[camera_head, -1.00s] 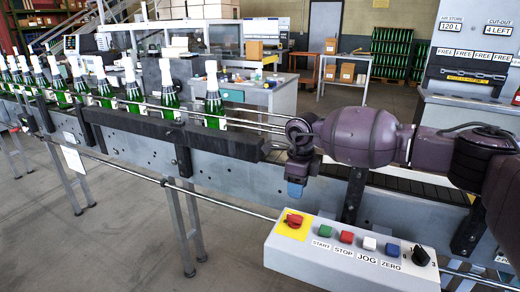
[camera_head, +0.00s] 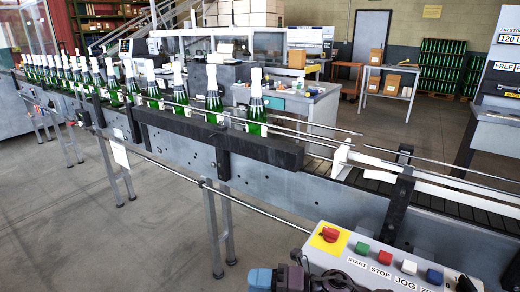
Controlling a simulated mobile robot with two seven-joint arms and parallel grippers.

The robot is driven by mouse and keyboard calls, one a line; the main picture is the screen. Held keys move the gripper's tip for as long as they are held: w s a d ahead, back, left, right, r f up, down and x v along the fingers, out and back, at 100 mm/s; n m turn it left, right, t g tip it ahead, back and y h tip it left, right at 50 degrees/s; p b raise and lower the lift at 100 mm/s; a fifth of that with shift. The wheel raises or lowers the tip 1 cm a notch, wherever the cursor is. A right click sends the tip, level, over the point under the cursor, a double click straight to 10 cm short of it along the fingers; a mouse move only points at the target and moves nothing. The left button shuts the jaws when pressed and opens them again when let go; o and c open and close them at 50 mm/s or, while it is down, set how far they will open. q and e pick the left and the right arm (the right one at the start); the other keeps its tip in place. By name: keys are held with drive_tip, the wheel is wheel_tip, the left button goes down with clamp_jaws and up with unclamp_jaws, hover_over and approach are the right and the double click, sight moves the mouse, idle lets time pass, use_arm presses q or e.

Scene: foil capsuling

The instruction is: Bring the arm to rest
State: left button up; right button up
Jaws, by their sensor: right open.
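My right gripper (camera_head: 276,279) shows at the bottom edge, low in front of the left end of the control box (camera_head: 345,262). The rest of the right arm is mostly cut off by the bottom edge, with a dark part in front of the box's lower face. My left gripper is not in view.
Green bottles with white foil tops (camera_head: 214,92) stand in a row on the conveyor (camera_head: 290,185), behind a dark guide block. The box carries a red knob on yellow (camera_head: 330,233) and several push buttons. Open floor (camera_head: 150,255) lies at the lower left.

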drive_tip(key=s+d+f+m+t+h, duration=0.2)
drive_tip(key=d+f+m+t+h, duration=0.2)
drive_tip(key=d+m+t+h, duration=0.55)
drive_tip(key=s+d+f+m+t+h, duration=0.2)
drive_tip(key=s+d+f+m+t, duration=0.25)
drive_tip(key=m, duration=1.05)
drive_tip(key=s+d+f+m+g+h, duration=0.5)
drive_tip(key=s+d+f+m, duration=0.4)
drive_tip(key=s+d, duration=0.4)
drive_tip(key=shift+s+d+m+h, duration=0.2)
drive_tip(key=shift+d+m+h, duration=0.15)
drive_tip(key=shift+m+h, duration=0.3)
